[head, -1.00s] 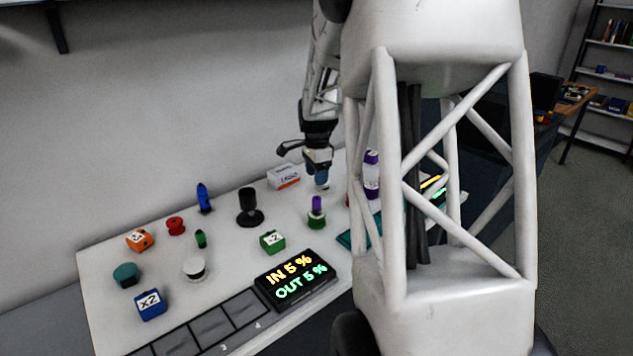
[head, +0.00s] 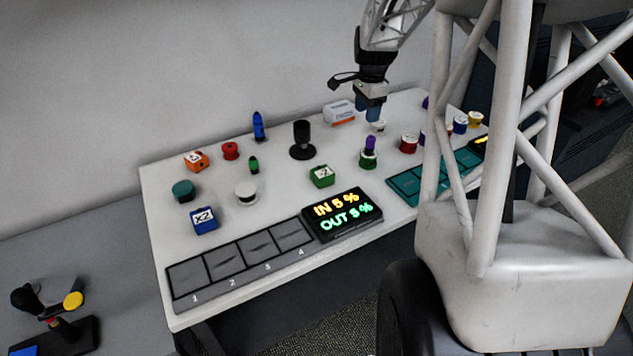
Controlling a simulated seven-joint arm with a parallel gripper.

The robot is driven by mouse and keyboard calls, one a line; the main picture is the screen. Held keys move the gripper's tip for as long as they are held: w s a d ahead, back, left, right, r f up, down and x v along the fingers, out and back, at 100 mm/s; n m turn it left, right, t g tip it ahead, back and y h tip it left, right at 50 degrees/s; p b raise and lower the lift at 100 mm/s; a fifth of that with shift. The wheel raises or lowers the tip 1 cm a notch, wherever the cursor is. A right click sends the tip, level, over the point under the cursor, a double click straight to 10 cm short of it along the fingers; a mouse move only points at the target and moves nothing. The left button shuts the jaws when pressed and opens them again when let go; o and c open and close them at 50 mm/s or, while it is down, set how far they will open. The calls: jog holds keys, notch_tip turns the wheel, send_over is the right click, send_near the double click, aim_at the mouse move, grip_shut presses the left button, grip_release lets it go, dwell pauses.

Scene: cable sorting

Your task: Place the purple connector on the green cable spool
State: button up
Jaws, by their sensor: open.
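The purple connector (head: 370,143) stands upright on top of the green cable spool (head: 368,160), near the middle right of the white table. My gripper (head: 369,113) is open and empty, pointing down above the table just behind the purple connector and apart from it. A small white spool (head: 378,125) shows just below my fingertips.
A dark microphone-like stand (head: 302,140) and a white box (head: 339,112) are near the gripper. A green cube (head: 322,176), a display (head: 342,214) and a numbered tray (head: 206,291) lie toward the front. A red spool (head: 408,143) is to the right.

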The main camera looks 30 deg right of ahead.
jog(key=s+a+r+n, duration=0.3)
jog(key=s+a, duration=0.1)
jog(key=a, duration=0.4)
jog(key=s+a+r+n+t, duration=0.1)
jog(key=s+a+r+n, duration=0.25)
jog(key=a, duration=0.35)
jog(key=s+a+r+n, duration=0.2)
jog(key=s+a+n, duration=0.25)
jog(key=a, duration=0.35)
jog(key=s+a+n, duration=0.4)
jog(key=s+a, duration=0.2)
jog(key=s, duration=0.3)
jog(key=s+a+f+n+t, duration=0.1)
jog(key=s+a+n, duration=0.3)
jog(key=s, duration=0.4)
jog(key=shift+s+a+f, duration=0.15)
jog(key=shift+s+a, duration=0.2)
jog(key=shift+a, duration=0.5)
